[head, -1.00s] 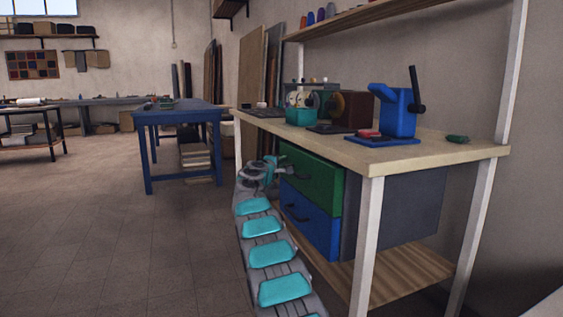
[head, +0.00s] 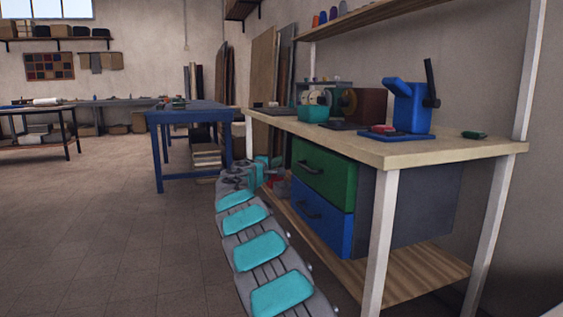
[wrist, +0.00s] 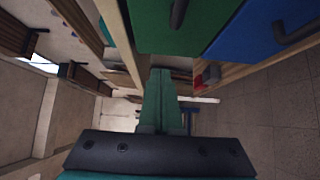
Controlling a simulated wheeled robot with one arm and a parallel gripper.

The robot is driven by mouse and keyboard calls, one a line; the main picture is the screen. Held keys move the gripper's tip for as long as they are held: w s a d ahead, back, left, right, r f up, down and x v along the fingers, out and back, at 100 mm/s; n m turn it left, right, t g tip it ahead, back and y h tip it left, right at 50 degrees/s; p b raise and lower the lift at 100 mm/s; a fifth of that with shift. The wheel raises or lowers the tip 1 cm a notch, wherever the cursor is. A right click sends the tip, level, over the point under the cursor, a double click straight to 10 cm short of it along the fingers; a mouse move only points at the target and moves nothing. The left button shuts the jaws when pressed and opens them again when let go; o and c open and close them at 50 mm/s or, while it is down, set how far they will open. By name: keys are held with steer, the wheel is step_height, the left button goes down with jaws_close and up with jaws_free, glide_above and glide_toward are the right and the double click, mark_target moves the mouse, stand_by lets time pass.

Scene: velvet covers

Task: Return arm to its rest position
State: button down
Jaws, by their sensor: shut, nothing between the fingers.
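My arm runs up from the bottom centre of the head view, grey with teal panels, low beside the wooden workbench (head: 400,150). My gripper (head: 265,166) is at the arm's far end, by the bench's left front leg, small and partly unclear. In the wrist view the two green fingers of my gripper (wrist: 160,78) lie together with nothing visible between them. The green drawer (head: 323,167) and blue drawer (head: 318,218) under the bench are close to the arm, with the green drawer's front (wrist: 185,25) near the gripper in the wrist view.
A blue press (head: 408,105), a teal box (head: 312,113) and a small green item (head: 473,134) stand on the bench. A lower shelf (head: 410,273) lies underneath; a red object (wrist: 208,75) shows near it. A blue table (head: 190,117) stands behind. Open floor (head: 110,230) lies left.

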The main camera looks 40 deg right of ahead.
steer(key=shift+v, duration=1.95)
steer(key=s+a+f+m+g+y, duration=0.1)
steer(key=s+a+f+m+g, duration=0.1)
steer(key=s, duration=0.6)
steer(key=s+a+f+m+g+y, duration=0.2)
steer(key=s+a+g, duration=0.1)
steer(key=s, duration=0.6)
steer(key=s+a+f+m+g+y, duration=0.1)
steer(key=s+a+f+m+g, duration=0.1)
steer(key=s, duration=0.6)
steer(key=s+a+f+g+y, duration=0.1)
steer(key=s+a+f+y, duration=0.3)
steer(key=s+a+f, duration=0.5)
steer(key=s+a+f+g+y, duration=0.2)
steer(key=s+a+f+y, duration=0.2)
steer(key=s+a, duration=0.95)
steer(key=s+a+f+g+y, duration=0.1)
steer(key=s+a+f+y, duration=0.3)
steer(key=s+a+f, duration=0.5)
step_height(320, 180, up, 17)
steer(key=s+a+p, duration=0.1)
steer(key=s+p, duration=0.1)
steer(key=p, duration=1.2)
steer(key=shift+a+p, duration=0.35)
steer(key=shift+p, duration=0.05)
